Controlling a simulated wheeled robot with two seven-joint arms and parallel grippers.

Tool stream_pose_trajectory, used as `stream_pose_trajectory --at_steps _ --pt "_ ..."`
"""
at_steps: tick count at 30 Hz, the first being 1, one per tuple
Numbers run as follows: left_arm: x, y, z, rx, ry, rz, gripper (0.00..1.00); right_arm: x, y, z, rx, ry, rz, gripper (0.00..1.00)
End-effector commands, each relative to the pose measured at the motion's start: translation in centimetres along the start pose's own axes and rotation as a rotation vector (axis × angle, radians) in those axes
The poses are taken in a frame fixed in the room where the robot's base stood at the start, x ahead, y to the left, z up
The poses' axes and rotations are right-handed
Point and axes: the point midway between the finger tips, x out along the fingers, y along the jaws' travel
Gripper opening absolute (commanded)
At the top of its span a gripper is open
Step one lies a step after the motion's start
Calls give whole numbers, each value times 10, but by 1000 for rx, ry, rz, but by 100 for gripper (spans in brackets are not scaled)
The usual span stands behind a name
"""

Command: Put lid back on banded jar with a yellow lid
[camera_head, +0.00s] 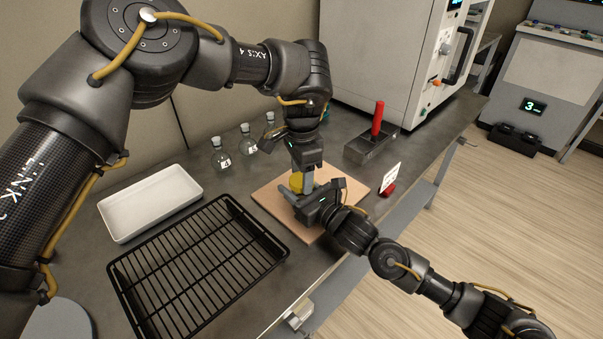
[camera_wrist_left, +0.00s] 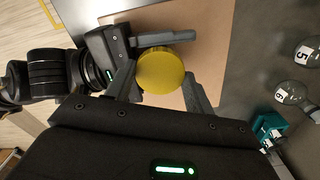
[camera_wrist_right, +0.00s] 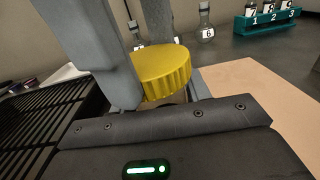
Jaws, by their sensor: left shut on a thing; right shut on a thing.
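The yellow lid (camera_head: 296,182) is round with a ribbed edge. My left gripper (camera_wrist_left: 160,86) comes down from above and is shut on the lid (camera_wrist_left: 160,70), one finger on each side. My right gripper (camera_head: 302,196) reaches in low from the right and is shut around the banded jar, just below the lid. The lid also shows in the right wrist view (camera_wrist_right: 163,72), directly over the jar. The jar is almost wholly hidden by the lid and the fingers. I cannot tell whether the lid touches the rim or sits level on it.
A tan board (camera_head: 268,197) lies under the grippers. A black wire rack (camera_head: 195,262) and a white tray (camera_head: 150,203) are to the left. Several numbered flasks (camera_head: 220,158) stand behind.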

Motion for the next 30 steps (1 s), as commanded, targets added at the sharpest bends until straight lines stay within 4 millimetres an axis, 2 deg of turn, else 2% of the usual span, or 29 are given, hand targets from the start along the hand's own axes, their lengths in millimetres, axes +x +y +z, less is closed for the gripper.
stream_pose_trajectory --at_steps 5,21,25,30 --pt "0 0 0 250 0 1 26 0 0 0 0 0 0 0" --pt "1 -1 0 1589 -2 -3 26 0 0 0 0 0 0 0" --pt "1 -1 0 1825 -3 -3 26 0 0 0 0 0 0 0" --pt "1 -1 0 1956 -2 -3 26 0 0 0 0 -1 0 0"
